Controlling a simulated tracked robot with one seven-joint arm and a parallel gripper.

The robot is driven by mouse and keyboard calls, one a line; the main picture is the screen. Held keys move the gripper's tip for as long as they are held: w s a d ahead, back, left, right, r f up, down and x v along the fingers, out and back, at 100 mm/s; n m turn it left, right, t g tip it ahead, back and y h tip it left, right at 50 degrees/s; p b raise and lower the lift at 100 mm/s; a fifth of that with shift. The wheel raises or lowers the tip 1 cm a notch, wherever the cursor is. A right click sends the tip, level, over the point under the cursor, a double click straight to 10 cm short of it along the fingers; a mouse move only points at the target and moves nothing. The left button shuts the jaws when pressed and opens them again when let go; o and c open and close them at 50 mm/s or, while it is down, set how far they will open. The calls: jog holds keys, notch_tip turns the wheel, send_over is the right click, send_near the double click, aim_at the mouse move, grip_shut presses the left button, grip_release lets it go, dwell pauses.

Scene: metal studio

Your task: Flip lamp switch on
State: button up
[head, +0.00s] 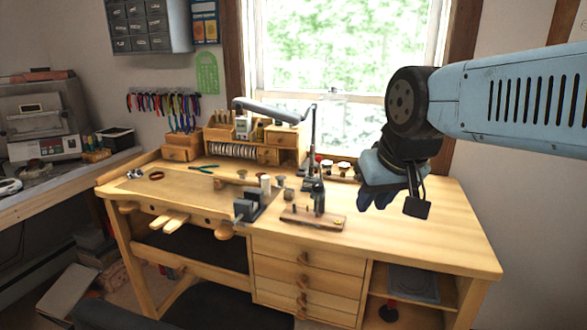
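A grey desk lamp (272,109) with a long, slim head stands at the back middle of the wooden workbench. Its thin upright arm (312,140) passes in front of the window. I cannot make out a switch on the lamp, nor whether it is lit. My gripper (378,201) hangs over the right part of the bench, to the right of the lamp and apart from it.
The workbench (430,228) is clear at its right. A small vise (249,207) and a wooden board with a tool (312,218) stand near the front middle. A wooden organizer (274,155) stands behind. A side counter with a machine (42,120) is at left.

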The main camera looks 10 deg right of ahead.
jog(key=w+r, duration=0.1)
jog(key=w, duration=0.4)
jog(key=w+r+m, duration=0.1)
jog(key=w, duration=0.4)
jog(key=w+a+r+m, duration=0.1)
jog(key=w+r, duration=0.1)
jog(key=w, duration=0.3)
jog(key=shift+w+t+y, duration=0.25)
jog(key=shift+t+y, duration=0.05)
jog(key=shift+y, duration=0.1)
grip_shut()
jog(key=w+a+m, duration=0.2)
jog(key=w, duration=1.4)
jog(key=w+f+m+h, duration=0.1)
jog(key=w+f+h, duration=0.1)
jog(key=w+f, duration=0.4)
jog(key=w+f+m+h, duration=0.1)
jog(key=w+f, duration=0.6)
jog(key=w, duration=0.7)
jog(key=shift+w+d+h, duration=0.25)
jog(key=shift+w+h, duration=0.05)
jog(key=shift+h, duration=0.5)
